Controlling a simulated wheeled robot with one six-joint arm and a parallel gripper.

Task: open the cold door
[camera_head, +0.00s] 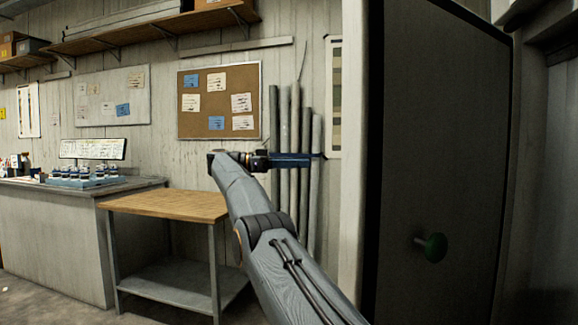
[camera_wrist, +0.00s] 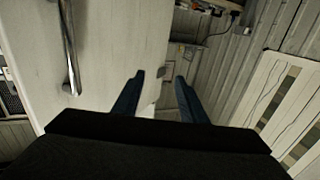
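In the wrist view a pale door face (camera_wrist: 110,45) carries a long metal bar handle (camera_wrist: 69,45) on the left. I cannot tell for certain that both are the same door. My gripper (camera_head: 308,159) points right, left of the panel's pale edge in the head view. In the wrist view its blue fingers (camera_wrist: 159,76) are apart, nothing visible between them, right of the handle and not on it.
A wood-topped table (camera_head: 170,204) and a grey counter (camera_head: 50,230) with small jars stand on the left. Several grey tubes (camera_head: 295,180) lean on the wall behind my gripper. A cork board (camera_head: 219,100) hangs above. A pale frame borders the dark panel.

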